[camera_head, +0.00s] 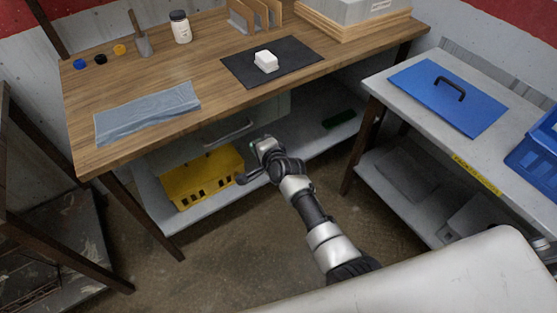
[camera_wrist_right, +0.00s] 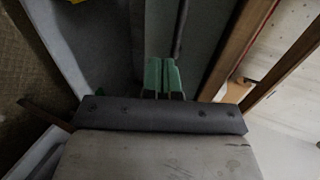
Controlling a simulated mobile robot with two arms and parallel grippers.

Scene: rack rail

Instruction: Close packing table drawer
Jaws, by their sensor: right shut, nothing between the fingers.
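The packing table (camera_head: 205,78) has a wooden top. Its grey drawer (camera_head: 195,139) sits under the front edge, with a bar handle (camera_head: 230,133) on its front; I cannot tell how far out it stands. My right gripper (camera_head: 258,146) is low in front of the drawer, near the right end of the handle. In the right wrist view its green fingertips (camera_wrist_right: 163,78) are together and empty, pointing at the grey drawer front (camera_wrist_right: 207,30). The dark handle bar (camera_wrist_right: 181,25) runs just beside the fingertips; contact is unclear. My left gripper is not in view.
A yellow crate (camera_head: 200,180) stands on the lower shelf below the drawer. A grey side table (camera_head: 385,100) with a blue panel (camera_head: 447,97) stands at the right. The table top holds a white block (camera_head: 265,61) on a black mat (camera_head: 292,72). Floor in front is clear.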

